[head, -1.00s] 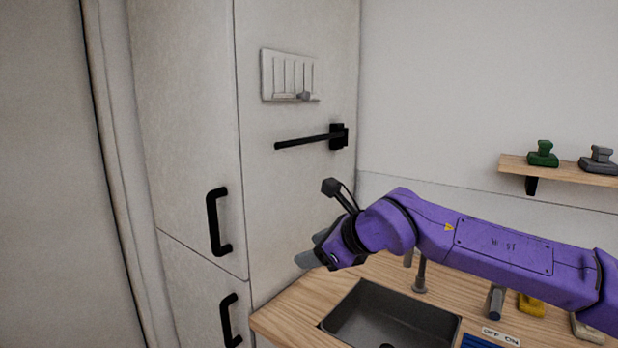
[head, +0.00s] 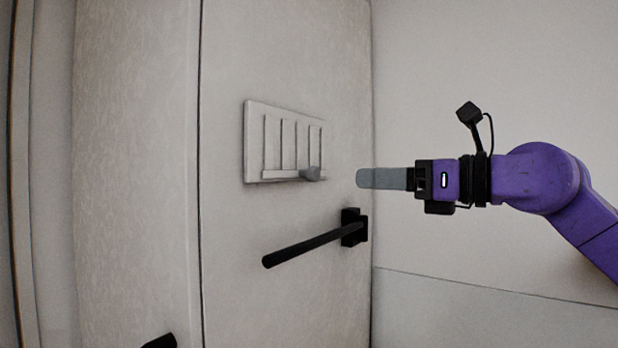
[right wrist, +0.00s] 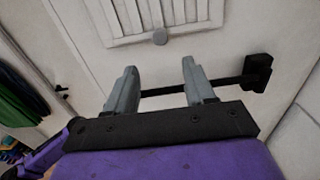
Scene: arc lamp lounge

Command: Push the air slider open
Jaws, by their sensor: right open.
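The air slider is a pale vent plate (head: 285,125) with upright slots, fixed on the side of the tall cabinet. Its small grey knob (head: 311,174) sits at the plate's lower right. In the right wrist view the knob (right wrist: 160,38) shows at the plate's lower edge, beyond the fingers and between them. My right gripper (head: 362,178) points left, just right of the knob and apart from it. In the right wrist view its two grey fingers (right wrist: 155,80) are spread with nothing between them. My left gripper is not in view.
A black bar on a bracket (head: 310,246) sticks out from the cabinet just below the vent; it also crosses behind the fingers in the right wrist view (right wrist: 232,82). A black handle (head: 159,342) shows at the bottom. The wall on the right is bare.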

